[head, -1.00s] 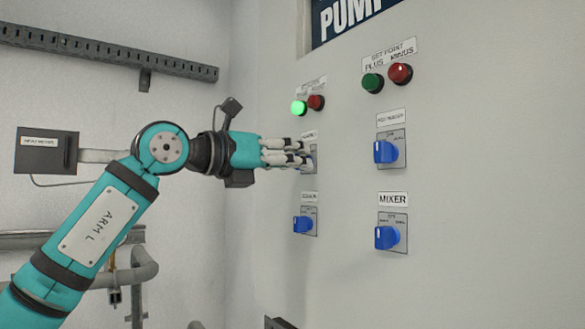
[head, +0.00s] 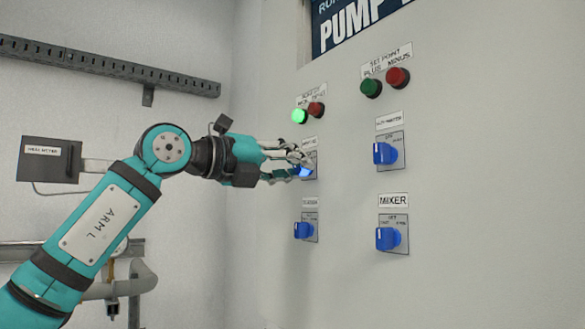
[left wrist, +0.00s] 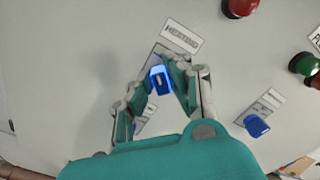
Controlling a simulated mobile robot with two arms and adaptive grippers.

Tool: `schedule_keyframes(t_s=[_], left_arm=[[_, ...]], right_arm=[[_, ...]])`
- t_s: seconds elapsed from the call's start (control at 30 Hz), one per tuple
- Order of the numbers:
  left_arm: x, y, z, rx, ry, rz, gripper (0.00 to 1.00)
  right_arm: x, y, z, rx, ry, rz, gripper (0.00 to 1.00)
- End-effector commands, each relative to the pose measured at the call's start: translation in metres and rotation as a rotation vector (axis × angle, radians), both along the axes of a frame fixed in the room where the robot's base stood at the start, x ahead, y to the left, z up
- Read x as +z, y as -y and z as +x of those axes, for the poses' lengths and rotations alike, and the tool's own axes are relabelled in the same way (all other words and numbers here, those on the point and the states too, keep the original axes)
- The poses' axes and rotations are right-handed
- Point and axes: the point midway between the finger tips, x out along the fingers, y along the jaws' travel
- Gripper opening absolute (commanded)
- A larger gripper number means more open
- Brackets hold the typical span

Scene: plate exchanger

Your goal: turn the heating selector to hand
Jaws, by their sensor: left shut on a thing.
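The heating selector (head: 305,172) is a bright blue knob on a small grey plate, in the upper left of the panel's selectors. In the left wrist view the knob (left wrist: 160,79) sits between my fingertips, below the label "HEATING" (left wrist: 180,36). A light pointer mark shows on its face, but I cannot read its setting. My left gripper (head: 300,163) is shut on the knob, with fingers on either side of it; it also shows in the left wrist view (left wrist: 159,84). The fingers hide part of the plate's markings. My right gripper is not in view.
Below is another blue selector (head: 303,230). To the right are a further selector (head: 384,153) and the mixer selector (head: 387,238). A lit green lamp (head: 299,116) and a red one (head: 316,109) are above. A grey box (head: 49,160) is at far left.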

Motion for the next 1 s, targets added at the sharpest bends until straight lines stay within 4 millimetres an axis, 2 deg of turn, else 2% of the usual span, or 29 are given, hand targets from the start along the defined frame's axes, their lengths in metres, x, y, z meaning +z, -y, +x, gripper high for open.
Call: schedule_keyframes(t_s=[0.37,0.4,0.53,0.83,1.0], left_arm=[[0.004,-0.002,0.0,0.002,0.003,-0.011,0.0],[0.004,-0.002,0.0,0.002,0.003,-0.011,0.2],[0.003,-0.001,0.0,0.001,0.001,-0.009,0.37],[0.001,-0.002,-0.001,0.001,0.0,-0.005,0.38],[0.002,-0.019,-0.012,0.002,0.001,-0.005,0.38]], right_arm=[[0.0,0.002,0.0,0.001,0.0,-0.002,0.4],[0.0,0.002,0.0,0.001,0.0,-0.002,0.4],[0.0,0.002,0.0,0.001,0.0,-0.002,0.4],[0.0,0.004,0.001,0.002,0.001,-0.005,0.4],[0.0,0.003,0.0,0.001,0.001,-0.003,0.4]])
